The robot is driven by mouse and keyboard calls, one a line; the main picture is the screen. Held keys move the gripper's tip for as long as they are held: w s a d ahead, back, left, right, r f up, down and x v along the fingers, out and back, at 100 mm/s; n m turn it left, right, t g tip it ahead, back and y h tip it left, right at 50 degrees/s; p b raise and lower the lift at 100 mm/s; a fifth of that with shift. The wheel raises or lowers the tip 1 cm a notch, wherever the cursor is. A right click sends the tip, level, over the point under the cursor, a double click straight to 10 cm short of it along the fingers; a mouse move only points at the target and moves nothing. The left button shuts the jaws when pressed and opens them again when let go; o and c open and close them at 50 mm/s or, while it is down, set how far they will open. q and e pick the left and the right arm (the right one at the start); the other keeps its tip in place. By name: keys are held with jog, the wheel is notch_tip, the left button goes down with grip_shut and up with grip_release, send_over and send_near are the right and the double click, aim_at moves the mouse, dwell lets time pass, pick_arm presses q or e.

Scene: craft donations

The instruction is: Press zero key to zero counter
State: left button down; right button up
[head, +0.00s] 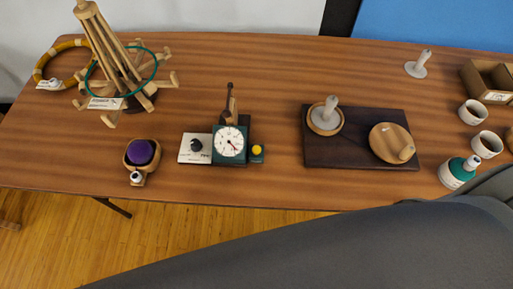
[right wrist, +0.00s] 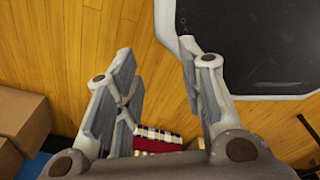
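A small dark green counter with a round white dial (head: 229,142) and a red pointer stands near the front edge of the wooden table in the head view. A yellow round key (head: 257,151) sits on a green block at its right; I cannot read a label on it. My right gripper (right wrist: 157,50) is open and empty in the right wrist view, above the wooden floor and away from the counter. My left gripper is not in view.
A purple pincushion (head: 140,153) lies left of the counter. A dark board (head: 351,154) with wooden pieces lies to its right. A peg stand (head: 110,55) stands back left.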

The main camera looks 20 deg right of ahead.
grip_shut()
dwell(1.2)
